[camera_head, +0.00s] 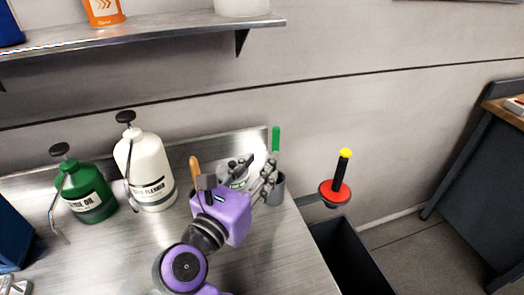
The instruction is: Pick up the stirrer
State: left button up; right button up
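My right gripper (262,168) reaches over the bench from the bottom, its fingers spread apart with nothing visibly held between them. A grey metal cup (279,190) stands just right of its fingers, partly covered by them. A green-handled tool (276,139) stands upright there, its lower part hidden. A tan-handled tool (195,171) rises behind the purple gripper body, its lower end hidden. I cannot tell which of these handled tools is the stirrer. A labelled pale container (234,178) is mostly hidden behind the gripper. My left gripper is not in view.
A white cleaner bottle (150,165) and a green oil can (87,192) stand left on the metal bench (115,255). A shelf (150,30) hangs above. Right of the bench are a black bin (350,260) and a red disc with a black, yellow-tipped handle (335,194).

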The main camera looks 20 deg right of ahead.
aim_at(275, 148)
jog(key=shift+w+d+r+p, duration=0.2)
jog(key=shift+w+d+p, duration=0.1)
jog(key=shift+w+d, duration=0.3)
jog(key=p+x, duration=0.1)
jog(key=x, duration=0.1)
jog(key=p+x, duration=0.1)
jog(key=x, duration=0.2)
jog(key=shift+s+d, duration=0.1)
jog(key=shift+d, duration=0.4)
jog(key=shift+f, duration=0.1)
jog(key=shift+c, duration=0.7)
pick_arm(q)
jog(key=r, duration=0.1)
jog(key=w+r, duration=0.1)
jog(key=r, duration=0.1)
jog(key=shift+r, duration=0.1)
pick_arm(e)
grip_shut()
